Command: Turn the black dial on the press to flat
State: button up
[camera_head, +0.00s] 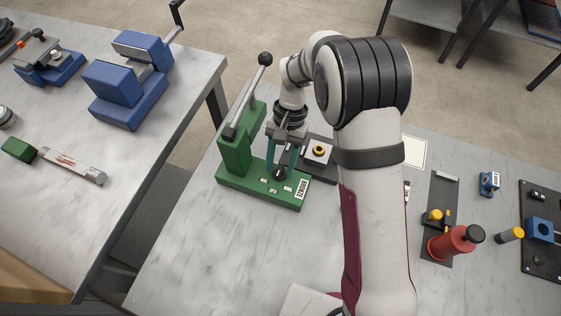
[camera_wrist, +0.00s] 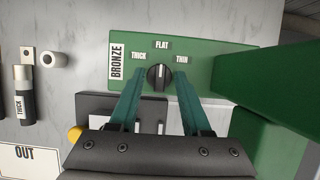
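The black dial (camera_wrist: 160,77) sits on the green base of the press (camera_wrist: 215,55), between labels THICK, FLAT and THIN. Its pale pointer line looks upright in the wrist view, towards the FLAT label (camera_wrist: 162,44). The press also shows in the head view (camera_head: 237,150), with the dial (camera_head: 279,173) near its front. My gripper (camera_wrist: 160,80) points down at the dial, with one teal finger on each side of it. The fingers are apart; I see no clear grip on the dial. In the head view my gripper (camera_head: 281,165) is right above the dial.
The press's lever (camera_head: 248,95) rises at the left of my arm. A dark block with a yellow knob (camera_head: 319,151) stands just right of the press. A red cylinder (camera_head: 452,243) and small fixtures lie farther right. The bench in front of the press is clear.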

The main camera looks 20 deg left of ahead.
jog(key=v, duration=1.5)
jog(key=shift+r, duration=0.4)
jog(key=shift+w, duration=0.1)
jog(key=s+d+r+m+t+y, duration=0.1)
jog(key=s+d+r, duration=0.25)
jog(key=d, duration=0.25)
jog(key=s+d+r+m+t, duration=0.1)
jog(key=s+d+r, duration=0.25)
jog(key=d, duration=0.25)
jog(key=s+d+f+m+t, duration=0.1)
jog(key=s+d+f, duration=0.1)
jog(key=s, duration=0.5)
jog(key=s+d+f+m+t, duration=0.1)
jog(key=s+d+f+m, duration=0.1)
jog(key=s+d, duration=0.3)
jog(key=s+f, duration=0.1)
jog(key=s, duration=0.2)
jog(key=shift+s+f+m+y, duration=0.25)
jog(key=shift+s+m+y, duration=0.05)
jog(key=shift+s+y, duration=0.1)
